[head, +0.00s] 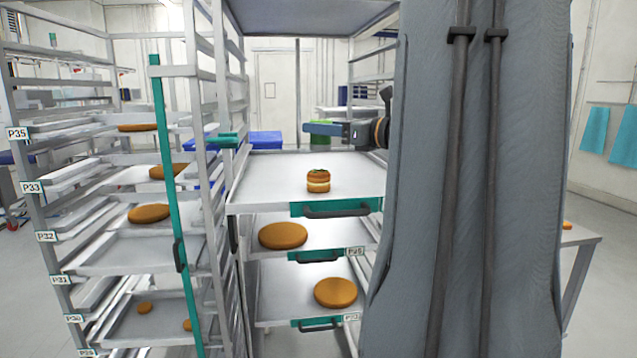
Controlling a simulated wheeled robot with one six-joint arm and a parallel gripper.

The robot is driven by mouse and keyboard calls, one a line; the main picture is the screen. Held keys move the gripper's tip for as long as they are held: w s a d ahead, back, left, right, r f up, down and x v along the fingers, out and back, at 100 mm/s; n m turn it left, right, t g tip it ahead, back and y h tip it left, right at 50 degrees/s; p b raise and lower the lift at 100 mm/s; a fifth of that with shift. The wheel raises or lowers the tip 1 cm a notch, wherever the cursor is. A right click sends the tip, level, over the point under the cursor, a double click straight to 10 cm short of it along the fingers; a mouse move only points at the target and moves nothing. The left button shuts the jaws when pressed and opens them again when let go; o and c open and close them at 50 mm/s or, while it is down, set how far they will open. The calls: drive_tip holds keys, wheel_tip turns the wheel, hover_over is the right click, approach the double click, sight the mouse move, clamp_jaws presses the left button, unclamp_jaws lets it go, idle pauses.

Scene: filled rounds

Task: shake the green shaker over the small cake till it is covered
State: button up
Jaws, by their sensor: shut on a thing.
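The small cake (318,183) is a round, layered brown cake with a pale middle band. It stands on the top metal tray (260,190), with a little green on its top; how much is covered is too small to tell. My gripper (318,129) comes in from the right, above and behind the cake in the picture. It is shut on the green shaker (320,141), which shows above and below a blue finger. The shaker looks roughly upright; its middle is hidden by the finger.
Lower trays of the same rack hold large flat brown rounds (283,236). Another rack (60,200) with several trays and a teal upright bar (168,200) stands at left. My grey arm or column blocks the right of the view. The top tray is otherwise clear.

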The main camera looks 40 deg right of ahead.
drive_tip(key=shift+r, duration=0.15)
drive_tip(key=shift+r+p, duration=1.75)
drive_tip(key=shift+r, duration=0.65)
